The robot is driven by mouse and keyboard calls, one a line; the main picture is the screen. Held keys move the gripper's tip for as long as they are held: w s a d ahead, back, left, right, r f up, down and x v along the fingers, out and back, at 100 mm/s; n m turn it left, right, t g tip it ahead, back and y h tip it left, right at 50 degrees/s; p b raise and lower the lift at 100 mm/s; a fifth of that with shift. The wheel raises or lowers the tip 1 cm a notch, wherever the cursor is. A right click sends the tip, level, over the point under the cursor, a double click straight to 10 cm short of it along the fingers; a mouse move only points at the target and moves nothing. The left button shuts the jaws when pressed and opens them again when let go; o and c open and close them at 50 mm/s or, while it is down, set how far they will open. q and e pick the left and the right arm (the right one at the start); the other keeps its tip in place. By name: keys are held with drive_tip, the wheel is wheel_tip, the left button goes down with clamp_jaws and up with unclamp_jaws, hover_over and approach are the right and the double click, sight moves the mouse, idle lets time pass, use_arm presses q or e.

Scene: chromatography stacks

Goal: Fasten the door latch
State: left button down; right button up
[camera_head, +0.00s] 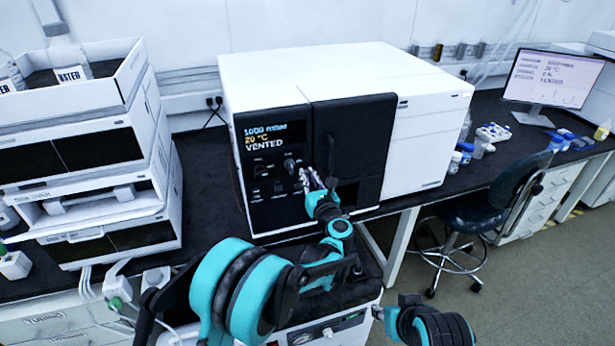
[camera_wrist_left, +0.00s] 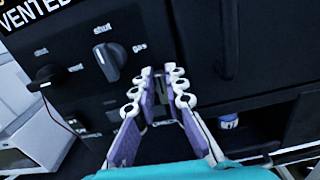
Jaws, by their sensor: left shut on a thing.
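A large white instrument (camera_head: 330,75) has a black control panel (camera_head: 268,200) and, right of it, a black door (camera_head: 352,125) that looks closed or nearly so. My left gripper (camera_head: 312,180) is at the seam between panel and door. In the left wrist view its purple-padded fingers (camera_wrist_left: 160,86) are close together on a small dark part at the seam, which looks like the door latch; the fingers mostly hide it. My right gripper (camera_head: 379,313) is low at the front, away from the instrument; its finger opening is too small to read.
The display (camera_head: 268,133) reads "VENTED". Two knobs, one (camera_wrist_left: 108,62) and another (camera_wrist_left: 46,78), sit left of the fingers. A white module stack (camera_head: 85,150) stands left. A stool (camera_head: 470,215) and monitor (camera_head: 553,78) are at right.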

use_arm(q)
drive_tip(key=shift+w+d+f+m+b, duration=0.1)
drive_tip(key=shift+d+f+m+b, duration=0.2)
drive_tip(key=shift+m, duration=2.55)
drive_tip(key=shift+d+f+m+b, duration=0.2)
drive_tip(key=shift+f+m, duration=0.25)
drive_tip(key=shift+m, duration=2.45)
drive_tip(key=shift+w+d+f+m+b, duration=0.15)
drive_tip(key=shift+f+m+b, duration=0.2)
drive_tip(key=shift+m, duration=2.5)
drive_tip(key=shift+s, duration=0.1)
drive_tip(key=c, duration=1.6)
unclamp_jaws()
drive_tip(key=shift+a, duration=0.1)
drive_tip(key=v, duration=1.2)
